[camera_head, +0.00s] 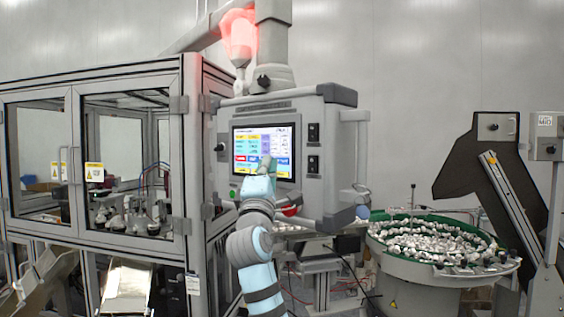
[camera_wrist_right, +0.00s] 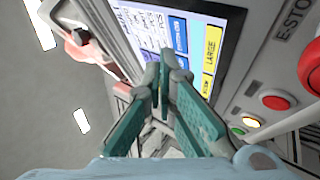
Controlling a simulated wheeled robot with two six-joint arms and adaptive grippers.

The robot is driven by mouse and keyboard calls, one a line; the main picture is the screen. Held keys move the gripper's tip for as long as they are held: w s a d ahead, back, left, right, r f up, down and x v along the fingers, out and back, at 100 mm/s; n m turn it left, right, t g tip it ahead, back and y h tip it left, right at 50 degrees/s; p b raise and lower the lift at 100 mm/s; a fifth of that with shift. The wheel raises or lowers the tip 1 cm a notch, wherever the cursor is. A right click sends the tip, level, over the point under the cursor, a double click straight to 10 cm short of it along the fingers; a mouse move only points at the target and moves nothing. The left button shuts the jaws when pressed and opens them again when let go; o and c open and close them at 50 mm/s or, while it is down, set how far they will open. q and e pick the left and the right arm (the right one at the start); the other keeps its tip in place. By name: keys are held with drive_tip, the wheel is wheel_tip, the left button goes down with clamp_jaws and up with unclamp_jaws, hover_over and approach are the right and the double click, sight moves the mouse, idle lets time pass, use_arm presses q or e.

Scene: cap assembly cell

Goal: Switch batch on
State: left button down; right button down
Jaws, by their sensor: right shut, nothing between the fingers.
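The touchscreen (camera_head: 258,140) is lit on the front of a grey control panel (camera_head: 332,160), with coloured tiles on it. My right gripper (camera_head: 266,163) is shut and empty in front of the lower middle of the screen. I cannot tell whether its tips touch the screen. In the right wrist view the shut green fingers (camera_wrist_right: 165,62) point at the screen (camera_wrist_right: 232,22), and a yellow tile marked LARGE (camera_wrist_right: 212,46) and a blue tile (camera_wrist_right: 179,35) show beside the tips. The fingers hide part of the screen. My left gripper is not in view.
A glazed machine enclosure (camera_head: 188,150) stands left. A green-rimmed bowl feeder (camera_head: 398,262) full of caps stands right. A lamp (camera_head: 238,35) glows red above.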

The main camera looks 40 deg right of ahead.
drive_tip(key=a, duration=0.4)
drive_tip(key=shift+s+a, duration=0.35)
drive_tip(key=shift+a, duration=0.05)
